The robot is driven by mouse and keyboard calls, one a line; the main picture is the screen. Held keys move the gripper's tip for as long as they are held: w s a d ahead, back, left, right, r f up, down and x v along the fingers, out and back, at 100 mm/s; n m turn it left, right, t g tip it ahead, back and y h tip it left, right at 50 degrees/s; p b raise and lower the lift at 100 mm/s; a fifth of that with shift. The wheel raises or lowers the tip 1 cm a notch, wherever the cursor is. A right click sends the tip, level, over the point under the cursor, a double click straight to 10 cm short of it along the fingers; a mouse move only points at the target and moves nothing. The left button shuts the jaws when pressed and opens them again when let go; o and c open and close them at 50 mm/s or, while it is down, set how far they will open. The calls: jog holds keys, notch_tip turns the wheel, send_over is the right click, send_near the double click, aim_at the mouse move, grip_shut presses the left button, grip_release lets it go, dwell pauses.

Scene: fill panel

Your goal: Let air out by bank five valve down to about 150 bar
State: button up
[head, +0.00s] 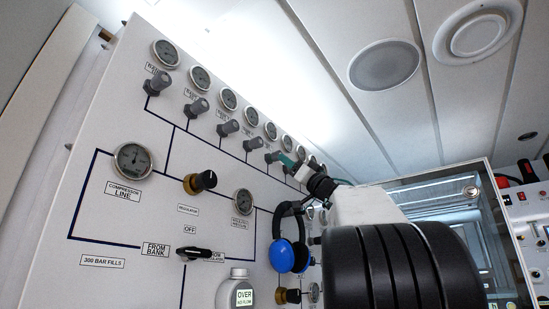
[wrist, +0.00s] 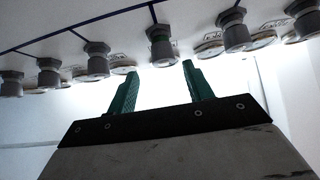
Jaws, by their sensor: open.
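A slanting row of grey bank valve knobs runs along the upper panel, each below a round gauge. Counting from the left in the head view, the fifth gauge (head: 270,131) is small and its needle is unreadable. The fifth valve knob (head: 270,158) is partly hidden by my green fingertips. My gripper (head: 284,160) is open and empty at that part of the row. In the wrist view, my two green fingers (wrist: 160,72) point at one grey knob (wrist: 160,46), which lies just beyond and between the tips. I cannot read its label.
Neighbouring knobs (wrist: 96,60) and (wrist: 235,32) stand close on either side. My arm hides the panel's right part.

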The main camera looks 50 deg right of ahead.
jog(key=shift+y, duration=0.3)
jog(key=x, duration=0.6)
jog(key=shift+w+a, duration=0.25)
jog(key=shift+c, duration=0.3)
jog(key=c, duration=0.9)
